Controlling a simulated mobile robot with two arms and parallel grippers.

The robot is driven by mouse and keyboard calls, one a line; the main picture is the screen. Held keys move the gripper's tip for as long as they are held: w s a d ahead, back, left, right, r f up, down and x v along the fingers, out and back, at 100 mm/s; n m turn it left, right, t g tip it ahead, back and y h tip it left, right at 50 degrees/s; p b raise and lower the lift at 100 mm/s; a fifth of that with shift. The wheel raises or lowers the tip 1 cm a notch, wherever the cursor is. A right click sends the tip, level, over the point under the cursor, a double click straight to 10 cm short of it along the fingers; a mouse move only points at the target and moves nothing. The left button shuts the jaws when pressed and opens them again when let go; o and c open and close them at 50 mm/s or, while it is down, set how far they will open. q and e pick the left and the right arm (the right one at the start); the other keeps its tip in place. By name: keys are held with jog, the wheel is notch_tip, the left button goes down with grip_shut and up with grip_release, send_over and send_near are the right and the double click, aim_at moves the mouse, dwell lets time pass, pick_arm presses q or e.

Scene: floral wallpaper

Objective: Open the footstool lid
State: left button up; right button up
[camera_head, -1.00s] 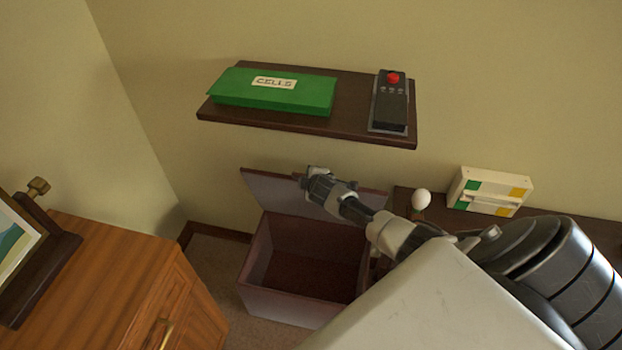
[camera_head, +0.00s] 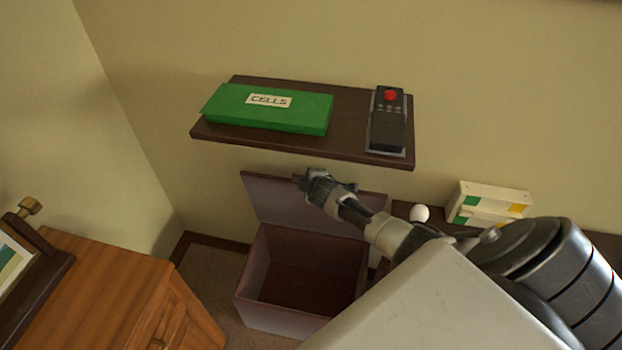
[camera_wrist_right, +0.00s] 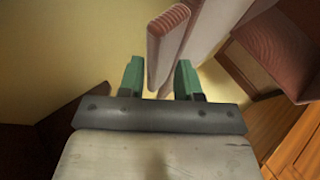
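The footstool (camera_head: 285,314) is an open-topped box on the floor below the shelf. Its lid (camera_head: 280,203) is swung up, standing steeply at the back side near the wall, and the dark inside shows. My right gripper (camera_head: 303,180) is at the lid's top edge. In the right wrist view, its green fingers (camera_wrist_right: 158,78) are apart, with an edge of the lid (camera_wrist_right: 164,45) between them. A gap shows beside the right finger. My left gripper is in neither view.
A wall shelf (camera_head: 350,145) above the footstool holds a green CELLS box (camera_head: 268,110) and a dark device with a red button (camera_head: 388,125). A wooden cabinet (camera_head: 110,290) stands at left. At right are a white ball-shaped object (camera_head: 420,214) and a white box (camera_head: 490,196).

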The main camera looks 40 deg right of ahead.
jog(key=shift+s+f, duration=0.3)
jog(key=shift+f, duration=0.05)
jog(key=p+v, duration=0.1)
jog(key=v, duration=1)
jog(key=shift+w+r+p, duration=0.25)
jog(key=shift+r+p, duration=0.05)
jog(key=shift+p, duration=0.05)
jog(key=shift+d, duration=0.1)
jog(key=s+a+f+m+g+y, duration=0.1)
jog(key=s+a+f+m+g, duration=0.1)
jog(key=s+f, duration=0.7)
jog(key=s+a+f+m+g+y, duration=0.15)
jog(key=s+f, duration=0.45)
jog(key=f, duration=0.7)
jog(key=s+a+f+m+g, duration=0.1)
jog(key=s+a+f, duration=0.3)
jog(key=s, duration=0.5)
jog(key=s+a+f+m+g+y, duration=0.1)
jog(key=s+f, duration=0.4)
jog(key=s, duration=0.5)
jog(key=s+a+f+m+g, duration=0.2)
jog(key=s+a, duration=0.4)
jog(key=s, duration=0.3)
notch_tip(320, 180, down, 2)
jog(key=shift+s+a+f+g+y, duration=0.3)
jog(key=shift+s+g+y, duration=0.1)
jog(key=shift+g, duration=0.45)
